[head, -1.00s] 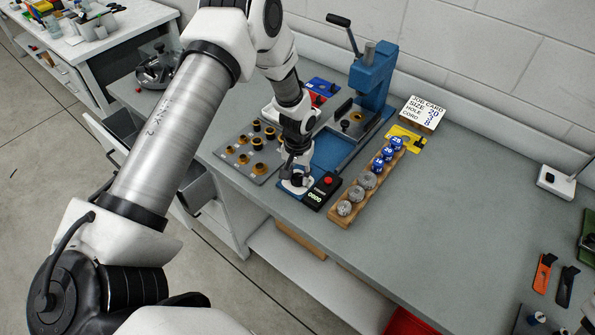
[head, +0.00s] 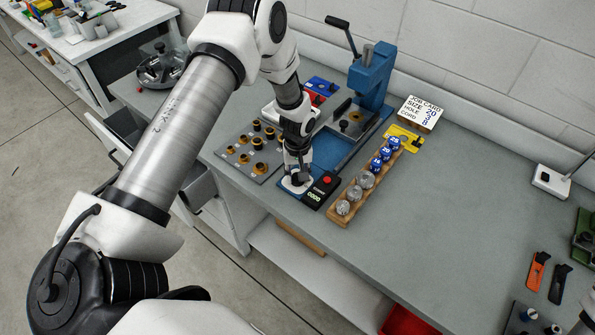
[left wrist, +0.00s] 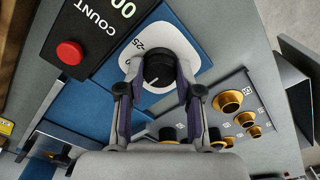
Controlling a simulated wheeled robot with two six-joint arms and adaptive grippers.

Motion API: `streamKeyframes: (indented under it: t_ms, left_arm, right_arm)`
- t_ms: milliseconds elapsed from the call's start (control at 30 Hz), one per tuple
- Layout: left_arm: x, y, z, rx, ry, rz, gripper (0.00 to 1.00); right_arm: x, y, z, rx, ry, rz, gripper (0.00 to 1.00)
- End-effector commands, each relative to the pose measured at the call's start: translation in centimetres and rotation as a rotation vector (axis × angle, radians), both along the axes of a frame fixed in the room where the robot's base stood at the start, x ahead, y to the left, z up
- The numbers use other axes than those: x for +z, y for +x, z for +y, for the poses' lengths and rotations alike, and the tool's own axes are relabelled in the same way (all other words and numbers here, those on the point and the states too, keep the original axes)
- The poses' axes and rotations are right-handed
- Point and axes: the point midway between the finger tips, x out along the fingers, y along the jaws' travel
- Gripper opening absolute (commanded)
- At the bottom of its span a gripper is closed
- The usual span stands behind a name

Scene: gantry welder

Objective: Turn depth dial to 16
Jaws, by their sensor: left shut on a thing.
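The depth dial is a black round knob (left wrist: 159,72) on a white plate (left wrist: 187,38) with printed numbers, of which 25 can be read, in the left wrist view. A pale pointer line shows on the knob. My left gripper (left wrist: 157,82) has its two fingers on either side of the knob and is shut on it. In the head view my left gripper (head: 297,177) points down at the white dial plate (head: 291,188), and its fingers hide most of the knob.
A black counter box (head: 320,190) with a red button stands right beside the dial. A wooden rack (head: 360,190) of round pieces is further right. The blue press (head: 373,75) stands behind. A grey board (head: 240,157) with brass rings lies left.

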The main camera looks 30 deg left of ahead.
Motion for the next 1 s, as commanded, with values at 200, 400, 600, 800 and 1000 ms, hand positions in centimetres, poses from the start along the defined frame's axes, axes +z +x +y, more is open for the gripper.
streamKeyframes:
  t_ms: [200, 400, 600, 800, 1000]
  left_arm:
    - [-0.2, -0.3, 0.0, -0.001, 0.000, 0.006, 0.00]
    - [-0.2, -0.2, 0.0, -0.001, 0.000, 0.004, 0.60]
    - [0.0, -0.1, 0.0, -0.001, 0.000, 0.001, 0.60]
    - [2.4, 0.1, 0.0, -0.002, 0.000, -0.001, 0.60]
    - [7.5, 0.1, 0.0, -0.002, 0.000, -0.003, 0.60]
  right_arm:
    - [-0.1, 0.0, 0.0, 0.000, 0.000, 0.000, 0.00]
    - [0.0, 0.0, 0.0, 0.000, 0.000, 0.000, 0.00]
    - [0.0, 0.0, 0.0, 0.000, 0.000, 0.000, 0.00]
    - [0.0, 0.0, 0.0, 0.000, 0.000, 0.000, 0.00]
    - [0.0, 0.0, 0.0, 0.000, 0.000, 0.000, 0.00]
